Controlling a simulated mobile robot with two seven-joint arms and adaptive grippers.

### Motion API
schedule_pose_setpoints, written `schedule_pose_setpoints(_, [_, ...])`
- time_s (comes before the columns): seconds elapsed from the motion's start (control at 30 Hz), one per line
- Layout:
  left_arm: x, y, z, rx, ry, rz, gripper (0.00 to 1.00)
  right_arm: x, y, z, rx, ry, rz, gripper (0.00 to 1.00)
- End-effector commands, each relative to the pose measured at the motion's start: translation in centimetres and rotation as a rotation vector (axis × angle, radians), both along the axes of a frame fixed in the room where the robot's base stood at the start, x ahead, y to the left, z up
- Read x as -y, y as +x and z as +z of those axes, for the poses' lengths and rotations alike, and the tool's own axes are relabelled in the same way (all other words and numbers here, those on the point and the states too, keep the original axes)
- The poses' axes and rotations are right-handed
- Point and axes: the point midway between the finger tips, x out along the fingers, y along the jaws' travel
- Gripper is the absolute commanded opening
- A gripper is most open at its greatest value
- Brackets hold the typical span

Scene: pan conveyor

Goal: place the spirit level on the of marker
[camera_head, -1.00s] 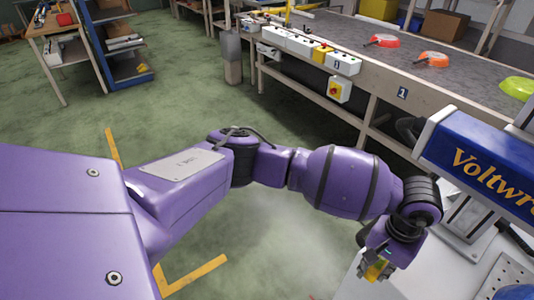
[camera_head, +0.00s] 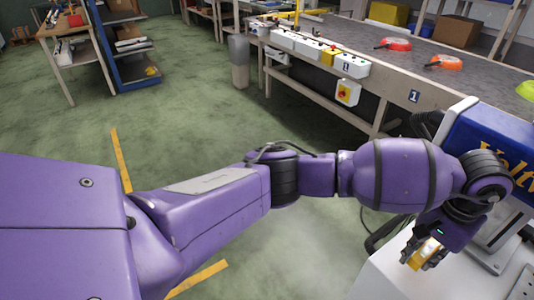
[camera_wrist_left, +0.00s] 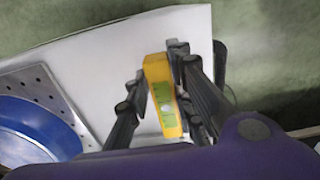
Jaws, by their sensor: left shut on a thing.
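My left gripper (camera_head: 424,254) is at the right of the head view, over the near corner of a white table. It is shut on the yellow spirit level (camera_head: 418,257). In the left wrist view the level (camera_wrist_left: 163,98) stands between the gripper's dark fingers (camera_wrist_left: 158,100), with its greenish vial facing the camera. The level seems to be held above the white surface; the gap is hard to judge. No marker that I can identify shows in these frames. My right gripper is not in view.
The white table (camera_head: 385,276) carries a blue machine marked "Voltwr" (camera_head: 495,150). A blue round dish (camera_wrist_left: 35,128) sits on a perforated plate in the wrist view. Green floor is open at left.

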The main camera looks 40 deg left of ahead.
Motion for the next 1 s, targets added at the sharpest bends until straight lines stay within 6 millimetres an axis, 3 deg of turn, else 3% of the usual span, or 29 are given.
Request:
schedule_pose_setpoints(0.1, [-2.3,0.6,-0.1,-0.004,0.001,0.004,0.0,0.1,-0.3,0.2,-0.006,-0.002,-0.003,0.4])
schedule_pose_setpoints(0.4, [-5.3,1.6,-0.2,-0.004,0.001,0.005,0.0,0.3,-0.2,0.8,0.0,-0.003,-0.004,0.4])
schedule_pose_setpoints(0.6, [-4.8,1.5,-3.3,-0.003,-0.001,0.002,0.0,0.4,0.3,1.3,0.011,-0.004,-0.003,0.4])
schedule_pose_setpoints(0.97, [-4.8,1.6,-3.7,0.001,0.0,0.0,0.0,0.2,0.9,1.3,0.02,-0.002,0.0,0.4])
schedule_pose_setpoints(1.0, [-4.8,1.6,-3.8,0.001,0.0,0.0,0.23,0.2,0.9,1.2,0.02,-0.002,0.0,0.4])
